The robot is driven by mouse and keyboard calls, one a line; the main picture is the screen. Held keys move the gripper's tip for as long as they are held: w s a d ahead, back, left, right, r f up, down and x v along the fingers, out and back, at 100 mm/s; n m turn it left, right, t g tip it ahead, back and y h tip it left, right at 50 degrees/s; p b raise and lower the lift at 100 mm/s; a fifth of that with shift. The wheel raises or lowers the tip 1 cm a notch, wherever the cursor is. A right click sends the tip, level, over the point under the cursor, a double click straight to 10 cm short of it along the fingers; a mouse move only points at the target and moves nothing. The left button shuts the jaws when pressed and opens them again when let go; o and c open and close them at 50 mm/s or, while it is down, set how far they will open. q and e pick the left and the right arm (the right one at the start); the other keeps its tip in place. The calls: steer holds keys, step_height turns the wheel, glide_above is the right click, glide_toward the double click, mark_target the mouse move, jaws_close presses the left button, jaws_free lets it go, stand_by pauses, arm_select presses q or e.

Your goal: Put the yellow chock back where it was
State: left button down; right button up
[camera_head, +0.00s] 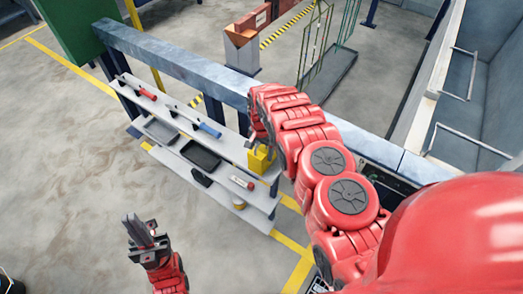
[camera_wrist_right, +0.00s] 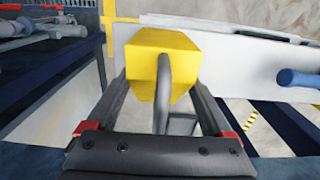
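The yellow chock (camera_head: 260,160) is at the right end of the upper shelf of a grey rack (camera_head: 232,150), in the head view. I cannot tell whether it rests on the shelf or hangs just above it. In the right wrist view the chock (camera_wrist_right: 160,65) is a yellow block with a grey bar or handle in front. My right gripper (camera_wrist_right: 160,85) has one finger against each side of it. In the head view my right arm hides part of that gripper. My left gripper (camera_head: 138,230) is low at the left, above the floor, apart from the rack.
The rack holds a red-handled tool (camera_head: 148,94), a blue-handled tool (camera_head: 210,130), a grey tray (camera_head: 160,130), a black tray (camera_head: 200,154) and a red-and-white item (camera_head: 242,183). A blue-grey beam (camera_head: 185,68) runs behind it. Floor in front is clear.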

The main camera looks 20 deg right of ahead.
steer(key=shift+o, duration=0.8)
steer(key=shift+d, duration=0.2)
steer(key=shift+a+r, duration=0.1)
steer(key=shift+r, duration=0.55)
step_height(320, 180, up, 8)
steer(key=b, duration=0.2)
steer(key=shift+b, duration=0.35)
step_height(320, 180, up, 2)
steer(key=shift+r+p, duration=0.1)
steer(key=shift+p, duration=0.9)
steer(key=shift+r+p, duration=0.5)
steer(key=shift+p, duration=0.1)
